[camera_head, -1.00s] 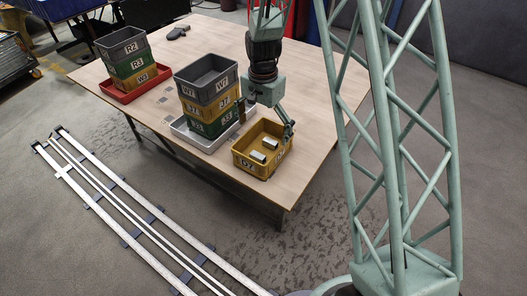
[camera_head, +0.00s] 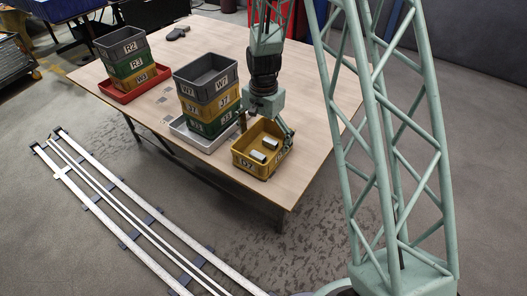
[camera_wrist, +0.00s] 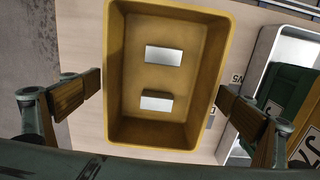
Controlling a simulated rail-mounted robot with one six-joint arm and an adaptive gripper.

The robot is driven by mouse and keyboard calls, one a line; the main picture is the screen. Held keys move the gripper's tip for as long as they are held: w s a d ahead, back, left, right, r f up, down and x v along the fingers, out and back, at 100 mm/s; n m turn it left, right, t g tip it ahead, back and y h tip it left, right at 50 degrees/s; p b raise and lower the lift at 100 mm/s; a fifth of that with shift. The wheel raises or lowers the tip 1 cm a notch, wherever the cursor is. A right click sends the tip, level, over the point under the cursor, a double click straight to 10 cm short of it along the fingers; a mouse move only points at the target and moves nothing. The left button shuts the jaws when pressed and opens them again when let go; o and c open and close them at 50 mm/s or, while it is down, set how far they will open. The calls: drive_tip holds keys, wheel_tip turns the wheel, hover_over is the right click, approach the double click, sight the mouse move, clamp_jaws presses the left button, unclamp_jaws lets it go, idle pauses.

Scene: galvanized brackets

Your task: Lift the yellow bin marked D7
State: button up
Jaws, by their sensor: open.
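The yellow bin (camera_head: 247,166), whose front label seems to read D7, sits on the table near its front edge. Two small pale metal pieces lie inside it. In the wrist view I look down into the bin (camera_wrist: 116,75), and nothing hides its floor. My gripper (camera_head: 267,127) is above the bin, with one finger beyond each long side. In the wrist view the open fingers of my gripper (camera_wrist: 160,98) stand left and right of the walls; the right one looks very close to the wall. I cannot tell whether either finger touches.
A stack of grey, yellow and green bins (camera_head: 207,90) stands on a white tray (camera_head: 181,129) just left of the yellow bin. Another stack (camera_head: 124,52) stands on a red tray (camera_head: 113,94) farther left. A dark object (camera_head: 177,33) lies at the back. Floor rails (camera_head: 130,215) run below.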

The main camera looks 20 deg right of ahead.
sight(263, 153)
drive_tip(key=shift+c, duration=0.5)
drive_tip(key=c, duration=1)
drive_tip(key=shift+o, duration=0.2)
drive_tip(key=shift+r, duration=0.1)
drive_tip(key=s+a+r+p, duration=0.1)
drive_tip(key=s+r, duration=0.1)
drive_tip(key=s, duration=0.6)
drive_tip(key=s+a+r+p, duration=0.1)
drive_tip(key=s+r+p, duration=0.1)
drive_tip(key=s, duration=0.5)
drive_tip(key=shift+s+r, duration=0.4)
drive_tip(key=shift+d, duration=0.1)
